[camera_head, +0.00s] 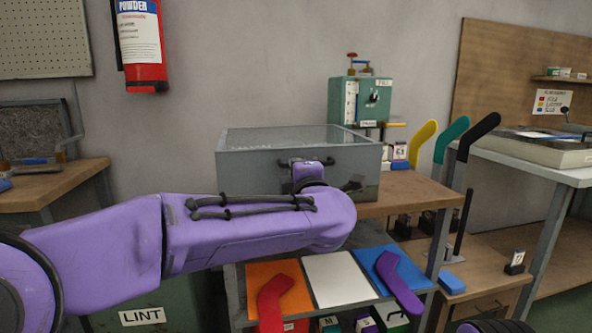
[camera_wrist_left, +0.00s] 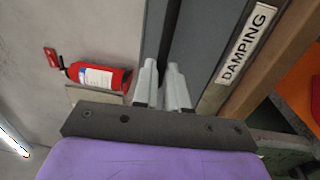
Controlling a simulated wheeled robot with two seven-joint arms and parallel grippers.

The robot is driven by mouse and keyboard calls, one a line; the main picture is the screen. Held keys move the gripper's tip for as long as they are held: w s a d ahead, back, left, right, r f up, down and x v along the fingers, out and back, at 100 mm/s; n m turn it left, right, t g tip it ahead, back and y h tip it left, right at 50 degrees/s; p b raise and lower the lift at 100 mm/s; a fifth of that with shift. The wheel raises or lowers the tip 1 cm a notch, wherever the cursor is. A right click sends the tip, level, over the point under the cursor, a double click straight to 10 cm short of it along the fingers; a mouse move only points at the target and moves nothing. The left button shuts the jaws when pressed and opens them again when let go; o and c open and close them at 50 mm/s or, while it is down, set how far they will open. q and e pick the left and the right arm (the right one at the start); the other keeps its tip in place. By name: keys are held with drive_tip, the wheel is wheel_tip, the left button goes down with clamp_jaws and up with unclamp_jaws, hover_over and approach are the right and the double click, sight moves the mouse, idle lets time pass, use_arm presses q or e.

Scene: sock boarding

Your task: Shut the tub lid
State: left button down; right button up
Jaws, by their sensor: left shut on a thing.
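The grey tub (camera_head: 240,170) stands on a wooden bench behind my left arm. Its top shows a pale rim around a grey, speckled surface (camera_head: 290,138); I cannot tell whether this is a lid or the inside. A dark bar handle (camera_head: 328,161) runs across the tub's front near the top. My left gripper (camera_head: 306,164) is at this handle, its fingers mostly hidden by my wrist. In the left wrist view, the pale fingers (camera_wrist_left: 163,82) are shut on the dark bar (camera_wrist_left: 170,35), beside the grey tub wall with a DAMPING label (camera_wrist_left: 245,45).
A green box with a gauge (camera_head: 360,100) stands behind the tub. Coloured sock boards (camera_head: 452,138) stand upright to the right. A lower shelf holds orange, white (camera_head: 338,279) and blue panels, with red and purple boards. A fire extinguisher (camera_head: 140,45) hangs on the wall.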

use_arm(q)
drive_tip(key=shift+f, duration=0.65)
drive_tip(key=shift+d+f, duration=0.1)
drive_tip(key=shift+f, duration=0.1)
drive_tip(key=c, duration=1.2)
unclamp_jaws()
drive_tip(key=shift+o, duration=0.2)
drive_tip(key=shift+r, duration=0.1)
drive_tip(key=shift+s+r, duration=0.1)
drive_tip(key=shift+r, duration=0.1)
drive_tip(key=p+v, duration=0.1)
drive_tip(key=v, duration=0.9)
drive_tip(key=shift+s, duration=0.25)
